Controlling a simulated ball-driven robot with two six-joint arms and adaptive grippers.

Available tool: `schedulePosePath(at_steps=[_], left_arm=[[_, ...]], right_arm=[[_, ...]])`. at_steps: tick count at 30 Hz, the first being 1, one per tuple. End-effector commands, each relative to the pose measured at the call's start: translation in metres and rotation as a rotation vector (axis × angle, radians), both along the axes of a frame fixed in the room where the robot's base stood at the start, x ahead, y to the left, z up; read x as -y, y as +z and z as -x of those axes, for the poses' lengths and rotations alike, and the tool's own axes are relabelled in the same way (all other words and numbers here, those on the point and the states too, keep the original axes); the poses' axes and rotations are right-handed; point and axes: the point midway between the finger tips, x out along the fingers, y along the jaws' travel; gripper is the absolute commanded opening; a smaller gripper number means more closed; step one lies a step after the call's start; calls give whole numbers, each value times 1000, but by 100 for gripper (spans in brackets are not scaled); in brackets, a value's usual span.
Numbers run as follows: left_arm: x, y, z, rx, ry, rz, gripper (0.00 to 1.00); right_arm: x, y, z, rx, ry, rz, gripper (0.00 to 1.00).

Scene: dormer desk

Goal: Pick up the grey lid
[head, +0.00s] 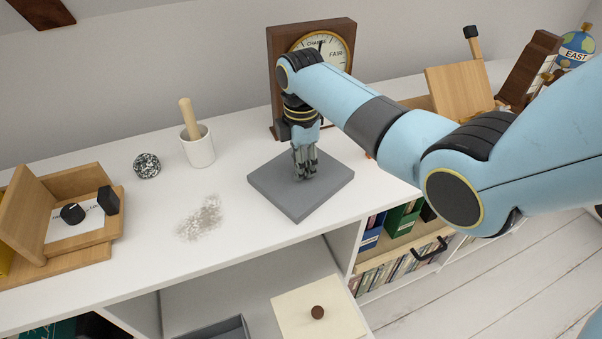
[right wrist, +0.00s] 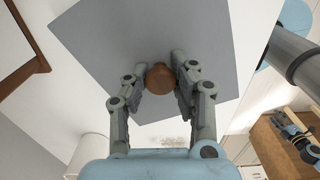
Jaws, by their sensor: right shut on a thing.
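The grey lid (head: 270,188) is a flat square plate over the white shelf top, below the clock. In the right wrist view the lid (right wrist: 110,45) fills the upper middle, with a round brown knob (right wrist: 160,78) at its centre. My right gripper (head: 304,174) points down over the middle of the lid. In the right wrist view its fingers (right wrist: 160,82) are shut on the knob from both sides. In the head view the fingers hide the knob. I cannot tell whether the lid touches the shelf top.
A cream lid with a brown knob (head: 300,305) is lower in front.

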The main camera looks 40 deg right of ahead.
Motion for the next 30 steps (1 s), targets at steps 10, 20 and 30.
schedulePosePath(at_steps=[10, 20, 30], left_arm=[[0, 0, -3, 5, 0, 0, 43], [0, 3, -5, 8, -1, 0, 43], [-2, 9, -7, 10, -1, -2, 43]], right_arm=[[0, 0, 0, 0, 0, 0, 0], [0, 30, -1, 4, 0, 1, 0], [46, 80, 49, 2, -1, 6, 0]])
